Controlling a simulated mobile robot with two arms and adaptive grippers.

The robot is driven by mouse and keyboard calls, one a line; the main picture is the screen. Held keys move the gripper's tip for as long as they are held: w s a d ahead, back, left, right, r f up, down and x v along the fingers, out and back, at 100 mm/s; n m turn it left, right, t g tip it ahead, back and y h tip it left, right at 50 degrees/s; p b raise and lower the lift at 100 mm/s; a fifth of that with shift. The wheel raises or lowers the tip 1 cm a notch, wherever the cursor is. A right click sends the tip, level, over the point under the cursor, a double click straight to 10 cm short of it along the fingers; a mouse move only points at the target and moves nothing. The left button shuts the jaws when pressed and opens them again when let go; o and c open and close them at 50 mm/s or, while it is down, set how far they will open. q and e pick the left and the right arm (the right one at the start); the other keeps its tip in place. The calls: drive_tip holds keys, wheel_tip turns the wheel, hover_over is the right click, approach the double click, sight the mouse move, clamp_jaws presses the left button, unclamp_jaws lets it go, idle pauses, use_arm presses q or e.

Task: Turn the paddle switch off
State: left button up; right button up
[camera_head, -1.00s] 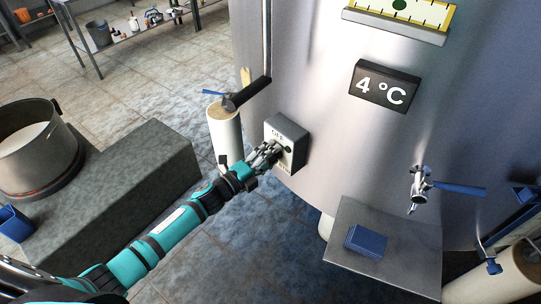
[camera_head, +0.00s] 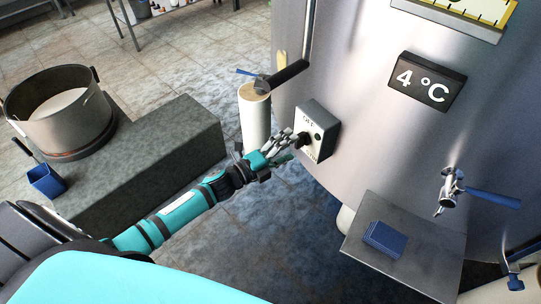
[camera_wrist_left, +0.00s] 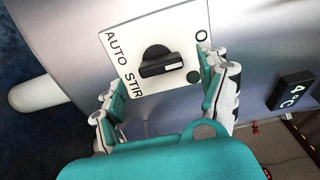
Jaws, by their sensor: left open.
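The paddle switch is a black knob (camera_wrist_left: 162,62) on a pale plate (camera_wrist_left: 125,40) with the words AUTO and STIR and an O at the upper right edge. In the head view its grey switch box (camera_head: 322,122) is on the tank wall, with OFF at the top. My left gripper (camera_head: 297,142) is in front of the box and partly covers it. In the left wrist view my left gripper (camera_wrist_left: 160,95) is open, its fingers apart on either side below the knob. I see no contact with the knob. My right gripper is not in view.
The steel tank (camera_head: 370,130) carries a 4 °C display (camera_head: 427,82). A blue-handled tap (camera_head: 452,190) is above a steel shelf (camera_head: 440,255) with a blue block (camera_head: 385,240). A pot (camera_head: 62,115) stands on a stone ledge (camera_head: 165,150). A pale post (camera_head: 254,120) is left of the switch box.

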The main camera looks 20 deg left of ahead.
use_arm(q)
drive_tip(key=v, duration=0.8)
drive_tip(key=s+a+f+n+g+y, duration=0.2)
drive_tip(key=s+f+n+y, duration=0.15)
drive_tip(key=f, duration=0.55)
drive_tip(key=s+a+f+n+g+y, duration=0.1)
drive_tip(key=s+a+f+n+y, duration=0.3)
drive_tip(key=f, duration=0.6)
drive_tip(key=s+a+f+n+g, duration=0.1)
drive_tip(key=s+f+n+g, duration=0.1)
drive_tip(key=f+n, duration=0.5)
drive_tip(key=s+d+f+n+g, duration=0.2)
drive_tip(key=s+f+g, duration=0.1)
drive_tip(key=s+f, duration=0.4)
drive_tip(key=s+d+f+n+g+y, duration=0.1)
drive_tip(key=s+f, duration=0.5)
drive_tip(key=s, duration=0.8)
drive_tip(key=s+d+f+n+g, duration=0.3)
drive_tip(key=s+f, duration=0.4)
drive_tip(key=s, duration=0.4)
drive_tip(key=n+g, duration=0.1)
drive_tip(key=g, duration=0.1)
drive_tip(key=shift+d+f+g, duration=0.3)
